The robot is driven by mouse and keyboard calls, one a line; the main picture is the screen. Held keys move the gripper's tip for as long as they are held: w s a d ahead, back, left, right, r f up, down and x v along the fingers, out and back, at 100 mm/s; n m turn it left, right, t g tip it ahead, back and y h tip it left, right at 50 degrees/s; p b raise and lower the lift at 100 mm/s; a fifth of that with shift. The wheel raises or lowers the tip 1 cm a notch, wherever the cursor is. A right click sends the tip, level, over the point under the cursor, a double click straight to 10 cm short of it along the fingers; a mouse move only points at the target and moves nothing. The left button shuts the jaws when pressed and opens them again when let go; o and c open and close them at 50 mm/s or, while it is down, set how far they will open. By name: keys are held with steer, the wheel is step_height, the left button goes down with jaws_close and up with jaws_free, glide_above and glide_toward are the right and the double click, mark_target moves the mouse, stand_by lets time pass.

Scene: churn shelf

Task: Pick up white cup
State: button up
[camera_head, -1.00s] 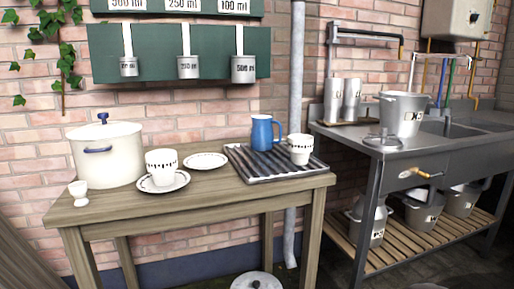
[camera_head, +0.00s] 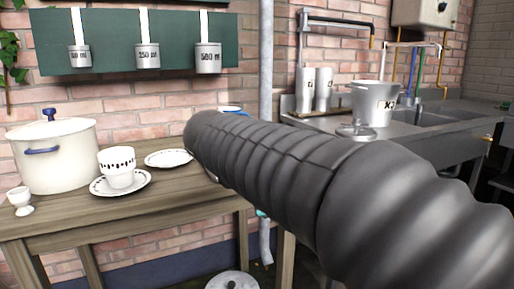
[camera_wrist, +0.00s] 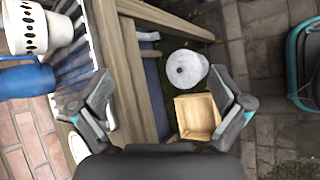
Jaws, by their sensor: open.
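A white cup (camera_wrist: 22,28) with black marks is at the top left of the wrist view, by the dark ribbed rack (camera_wrist: 84,42) and above a blue mug (camera_wrist: 25,76). In the head view my arm hides that cup. Another white patterned cup (camera_head: 118,168) stands on a saucer (camera_head: 102,189) on the wooden table. My gripper (camera_wrist: 160,82) is open and empty, to the right of the rack cup in the wrist view, over the table's edge. Its fingers are apart from both cups.
A white pot (camera_head: 58,165), an egg cup (camera_head: 20,202) and a plate (camera_head: 168,158) stand on the table. Below it are a white round lid (camera_wrist: 186,71) and a wooden box (camera_wrist: 197,116). A metal sink counter (camera_head: 440,115) stands to the right.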

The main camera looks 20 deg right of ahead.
steer(key=w+r+n+h+b, duration=0.1)
steer(key=w+r+n+h, duration=0.65)
steer(key=w, duration=0.65)
steer(key=shift+n+t+y, duration=0.5)
steer(key=shift+n+y, duration=0.15)
steer(key=shift+y, duration=0.1)
steer(key=w+d, duration=0.1)
steer(key=d, duration=0.1)
steer(key=w+d, duration=0.1)
steer(key=d, duration=0.1)
steer(key=w+d, duration=0.1)
steer(key=d, duration=0.2)
steer(key=shift+w+r+b, duration=0.25)
steer(key=shift+r+b, duration=0.05)
steer(key=shift+w+x, duration=0.2)
steer(key=shift+x, duration=2.5)
steer(key=shift+a, duration=0.2)
steer(key=c, duration=1.2)
steer(key=shift+o, duration=0.2)
